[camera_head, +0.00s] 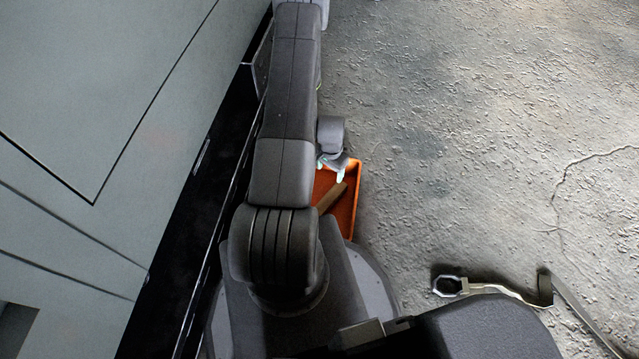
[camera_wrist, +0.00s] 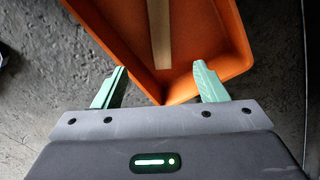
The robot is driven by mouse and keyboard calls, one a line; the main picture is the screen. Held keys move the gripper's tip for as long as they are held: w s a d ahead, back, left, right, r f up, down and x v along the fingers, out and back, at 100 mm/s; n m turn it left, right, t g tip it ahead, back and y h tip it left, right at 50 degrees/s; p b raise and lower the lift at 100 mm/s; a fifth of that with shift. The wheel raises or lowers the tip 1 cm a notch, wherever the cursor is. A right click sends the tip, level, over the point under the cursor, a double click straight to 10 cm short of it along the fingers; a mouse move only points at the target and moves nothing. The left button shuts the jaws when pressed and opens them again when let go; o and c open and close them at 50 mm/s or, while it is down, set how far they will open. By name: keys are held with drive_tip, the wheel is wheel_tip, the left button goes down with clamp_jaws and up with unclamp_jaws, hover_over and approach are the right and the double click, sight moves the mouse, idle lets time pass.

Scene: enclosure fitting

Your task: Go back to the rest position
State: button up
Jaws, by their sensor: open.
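My gripper (camera_wrist: 160,88) is open, its two green fingers apart with nothing between them but the near corner of an orange tray (camera_wrist: 228,40). In the head view my gripper (camera_head: 333,171) hangs beside my arm, at the upper part of the orange tray (camera_head: 351,207). The tray is partly hidden behind my arm. A flat brown strip (camera_wrist: 158,32) lies in the tray, beyond the fingertips. The strip also shows in the head view (camera_head: 331,198). I cannot tell whether the fingers touch the tray.
A grey-green cabinet (camera_head: 90,90) with dark panel seams stands along the left, with a black gap at its lower edge.

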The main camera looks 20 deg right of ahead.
wheel_tip(320, 180, down, 14)
drive_tip(key=b, duration=0.4)
drive_tip(key=shift+f, duration=0.2)
wheel_tip(320, 180, up, 4)
drive_tip(key=shift+r+p, duration=0.2)
drive_tip(key=shift+p, duration=0.8)
drive_tip(key=shift+f, duration=0.1)
